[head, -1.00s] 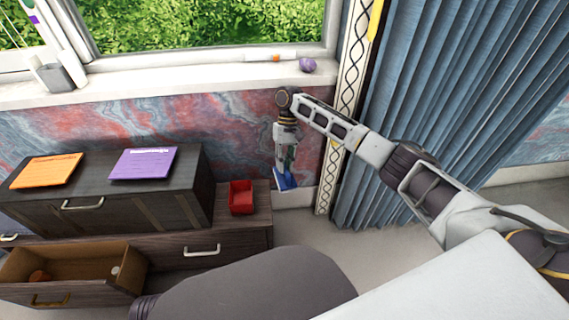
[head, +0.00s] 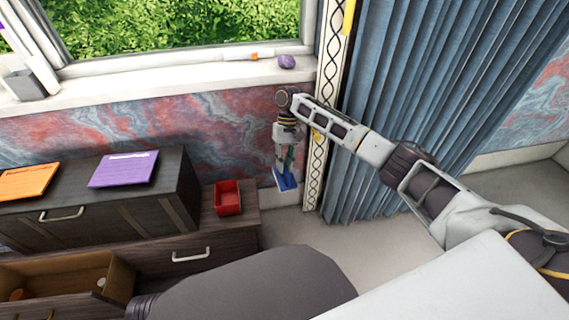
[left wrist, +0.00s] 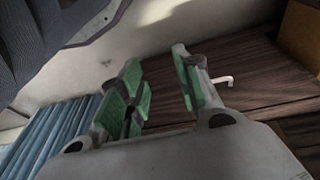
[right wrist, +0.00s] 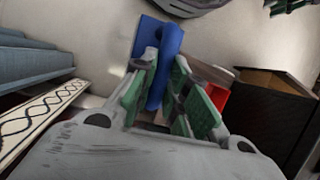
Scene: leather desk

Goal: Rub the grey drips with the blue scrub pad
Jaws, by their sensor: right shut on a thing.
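The blue scrub pad (head: 285,180) is in my right gripper (head: 286,164), which hangs down near the wall, right of the low cabinet. In the right wrist view the pad (right wrist: 168,58) stands between the green-padded fingers of my right gripper (right wrist: 168,88), shut on it. My left gripper (left wrist: 158,85) shows in the left wrist view with its green-padded fingers apart and nothing between them. It is not seen in the head view. I cannot make out any grey drips in these frames.
A red bin (head: 228,197) stands on the low cabinet's (head: 190,233) right end. The dark upper box (head: 110,205) bears a purple notepad (head: 124,169) and an orange one (head: 27,181). A drawer (head: 70,275) is open at lower left. A blue curtain (head: 430,110) hangs at right.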

